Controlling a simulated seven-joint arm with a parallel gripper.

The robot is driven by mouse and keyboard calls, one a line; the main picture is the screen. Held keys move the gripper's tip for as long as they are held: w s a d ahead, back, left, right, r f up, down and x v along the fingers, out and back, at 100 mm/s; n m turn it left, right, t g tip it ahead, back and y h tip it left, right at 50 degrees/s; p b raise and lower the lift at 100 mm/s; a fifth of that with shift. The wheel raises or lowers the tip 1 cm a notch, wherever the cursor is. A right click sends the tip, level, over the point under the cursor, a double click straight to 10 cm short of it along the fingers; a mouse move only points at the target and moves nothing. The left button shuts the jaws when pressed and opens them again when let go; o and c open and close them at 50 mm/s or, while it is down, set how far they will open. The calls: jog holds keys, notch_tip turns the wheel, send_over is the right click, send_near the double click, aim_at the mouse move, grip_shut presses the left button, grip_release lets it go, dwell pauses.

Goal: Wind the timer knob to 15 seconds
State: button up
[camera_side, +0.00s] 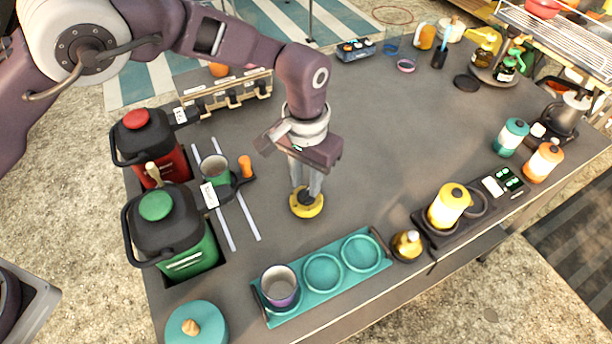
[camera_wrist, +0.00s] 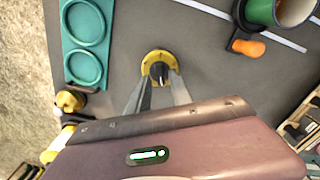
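The timer is a round yellow disc with a black knob in its middle. It lies on the grey table near the centre in the side view (camera_side: 307,208), and it shows at upper middle in the wrist view (camera_wrist: 158,68). A pale mark shows on the knob. My gripper (camera_side: 306,192) points straight down over the timer with its fingers apart. In the wrist view the fingertips (camera_wrist: 158,80) are on either side of the knob. I cannot tell whether they touch it. The dial's marks are too small to read.
Red (camera_side: 151,147) and green (camera_side: 180,235) jugs stand left, beside a green cup (camera_side: 216,170) and two pale rods. A yellow canister (camera_side: 450,207) stands right.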

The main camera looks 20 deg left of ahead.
jog(key=shift+f, duration=1.15)
jog(key=shift+r, duration=0.1)
jog(key=c, duration=0.4)
jog(key=shift+c, duration=0.2)
dwell(0.3)
